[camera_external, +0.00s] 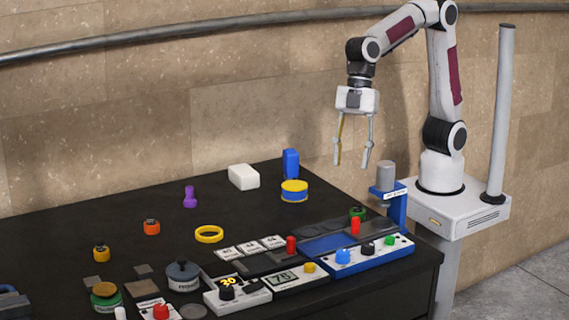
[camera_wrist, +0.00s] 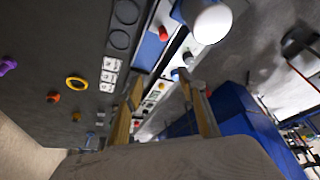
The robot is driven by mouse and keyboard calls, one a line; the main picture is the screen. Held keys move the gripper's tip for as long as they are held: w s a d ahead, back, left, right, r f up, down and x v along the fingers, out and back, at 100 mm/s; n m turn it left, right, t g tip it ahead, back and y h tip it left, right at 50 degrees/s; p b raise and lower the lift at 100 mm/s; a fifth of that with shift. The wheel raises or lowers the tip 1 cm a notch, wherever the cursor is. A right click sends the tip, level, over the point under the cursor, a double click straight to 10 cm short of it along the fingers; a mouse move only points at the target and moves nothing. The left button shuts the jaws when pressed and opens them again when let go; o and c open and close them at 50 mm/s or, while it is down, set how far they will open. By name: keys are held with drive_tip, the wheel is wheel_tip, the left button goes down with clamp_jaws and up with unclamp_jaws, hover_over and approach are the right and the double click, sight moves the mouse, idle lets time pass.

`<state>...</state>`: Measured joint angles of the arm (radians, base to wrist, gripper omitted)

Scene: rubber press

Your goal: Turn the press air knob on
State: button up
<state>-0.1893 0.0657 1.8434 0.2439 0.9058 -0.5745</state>
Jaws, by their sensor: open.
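My gripper (camera_external: 352,165) is open and empty, high above the back right of the black table and pointing down. Its two fingers also show in the wrist view (camera_wrist: 162,80), spread apart. The blue press (camera_external: 397,205) with a grey cylinder on top stands at the table's right end, below and right of my gripper. In front of it is a blue and white control panel (camera_external: 374,259) with a blue knob (camera_external: 343,256), a black knob (camera_external: 367,248) and a green knob (camera_external: 389,240). Which knob is for air cannot be told, as the labels are too small.
A red handle (camera_external: 355,226) stands upright behind the panel. A timer box (camera_external: 238,295) and a display box (camera_external: 296,278) lie to the left. A yellow ring (camera_external: 209,234), a white block (camera_external: 244,176) and a blue block (camera_external: 291,162) sit further back. Air around my gripper is clear.

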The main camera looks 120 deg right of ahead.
sight(343, 251)
drive_tip(key=w+a+f+n+g+y, duration=0.1)
drive_tip(key=w+a+f+n, duration=0.2)
drive_tip(key=w+a+f, duration=0.6)
drive_tip(key=shift+w+a+n, duration=0.4)
drive_tip(key=shift+w+a, duration=0.2)
drive_tip(key=shift+a, duration=0.3)
drive_tip(key=shift+x, duration=3.85)
drive_tip(key=shift+s+a, duration=0.1)
drive_tip(key=shift+s, duration=0.05)
drive_tip(key=c, duration=1.1)
